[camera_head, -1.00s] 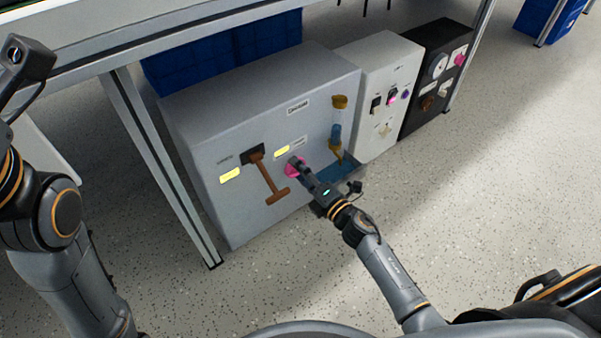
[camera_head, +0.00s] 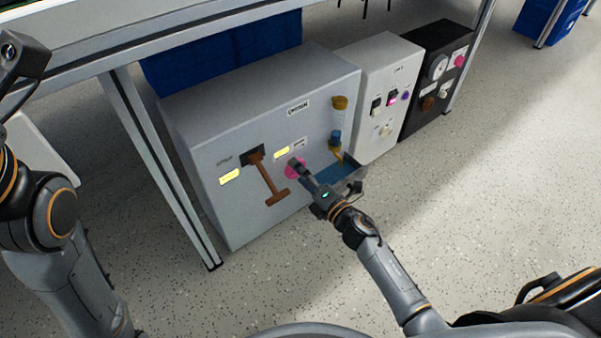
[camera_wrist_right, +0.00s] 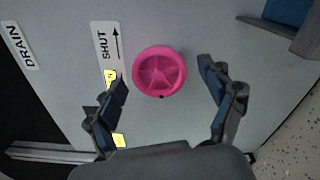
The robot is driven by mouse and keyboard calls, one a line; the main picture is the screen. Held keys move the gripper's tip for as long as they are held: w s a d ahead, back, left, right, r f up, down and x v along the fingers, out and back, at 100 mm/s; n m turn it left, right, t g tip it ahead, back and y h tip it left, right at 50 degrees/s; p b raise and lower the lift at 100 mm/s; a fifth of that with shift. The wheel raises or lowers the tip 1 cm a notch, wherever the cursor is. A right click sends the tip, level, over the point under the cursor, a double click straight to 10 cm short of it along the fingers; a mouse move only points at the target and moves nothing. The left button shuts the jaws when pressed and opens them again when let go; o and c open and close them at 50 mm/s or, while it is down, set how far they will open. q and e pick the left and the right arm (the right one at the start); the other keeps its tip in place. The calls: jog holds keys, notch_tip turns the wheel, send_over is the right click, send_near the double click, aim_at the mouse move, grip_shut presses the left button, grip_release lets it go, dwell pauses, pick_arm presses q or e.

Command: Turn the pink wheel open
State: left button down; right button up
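The pink wheel (camera_head: 294,170) sits on the front face of the large grey box (camera_head: 225,195). The right wrist view shows it whole, a round spoked pink wheel (camera_wrist_right: 160,72) beside a "SHUT" label with an arrow (camera_wrist_right: 108,44). My right gripper (camera_head: 297,166) is at the wheel and partly covers it in the head view. In the right wrist view its fingers (camera_wrist_right: 165,88) are spread, one on each side of the wheel, with gaps between; it holds nothing. Of my left arm, dark links show at the left edge; its fingertips are not visible.
A brown T-shaped handle (camera_head: 268,180) projects left of the wheel. A blue tray (camera_head: 340,172) juts out at the lower right, below a brass and blue fitting (camera_head: 336,130). A white box (camera_head: 385,90) and a black box (camera_head: 437,75) stand to the right. A table leg (camera_head: 160,165) is at the left.

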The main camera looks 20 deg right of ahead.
jog(key=v, duration=1.2)
jog(key=shift+r, duration=0.15)
